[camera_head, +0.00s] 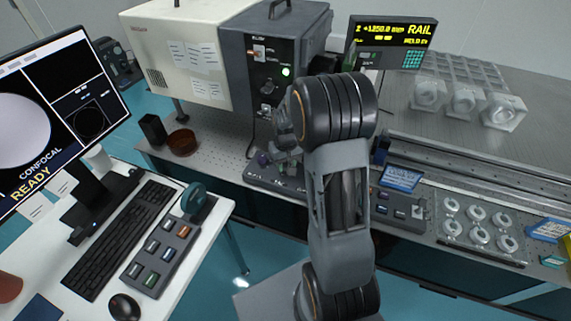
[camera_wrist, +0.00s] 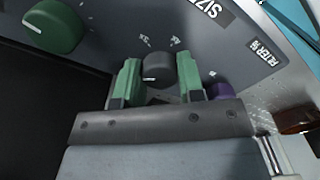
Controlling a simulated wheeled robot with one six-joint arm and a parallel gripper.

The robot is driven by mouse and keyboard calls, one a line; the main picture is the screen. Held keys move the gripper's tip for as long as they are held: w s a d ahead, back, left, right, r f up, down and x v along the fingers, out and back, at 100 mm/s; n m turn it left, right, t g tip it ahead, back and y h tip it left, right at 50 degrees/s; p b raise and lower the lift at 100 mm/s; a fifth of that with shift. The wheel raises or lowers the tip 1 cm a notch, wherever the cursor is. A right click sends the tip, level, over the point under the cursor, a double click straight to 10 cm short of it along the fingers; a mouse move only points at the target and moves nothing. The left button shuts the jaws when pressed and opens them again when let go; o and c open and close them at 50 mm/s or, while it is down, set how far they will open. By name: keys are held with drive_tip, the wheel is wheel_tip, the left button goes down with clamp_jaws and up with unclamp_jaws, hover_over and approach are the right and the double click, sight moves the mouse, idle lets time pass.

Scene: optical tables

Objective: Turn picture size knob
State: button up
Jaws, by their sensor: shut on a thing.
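The picture size knob (camera_wrist: 158,66) is a dark grey round knob with a white pointer line. In the wrist view it sits on a grey panel (camera_wrist: 118,28) by a label reading "SIZE". My gripper (camera_wrist: 158,76) has its green fingers on either side of the knob, shut on it. The pointer line faces toward the lower left of the picture. In the head view my gripper (camera_head: 280,142) is over a low dark panel (camera_head: 262,182), and my arm hides part of it. The knob cannot be made out there.
A green knob (camera_wrist: 52,26) and a purple knob (camera_wrist: 222,90) flank it on the panel. A brown round dish (camera_head: 183,142) and a black cup (camera_head: 153,129) stand left on the table. A grey instrument housing (camera_head: 262,75) rises behind my gripper.

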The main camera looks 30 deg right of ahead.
sight(286, 164)
idle(0.3)
drive_tip(key=o, duration=0.9)
drive_tip(key=shift+r, duration=0.1)
wheel_tip(286, 164, up, 14)
drive_tip(key=shift+f, duration=0.2)
idle(0.3)
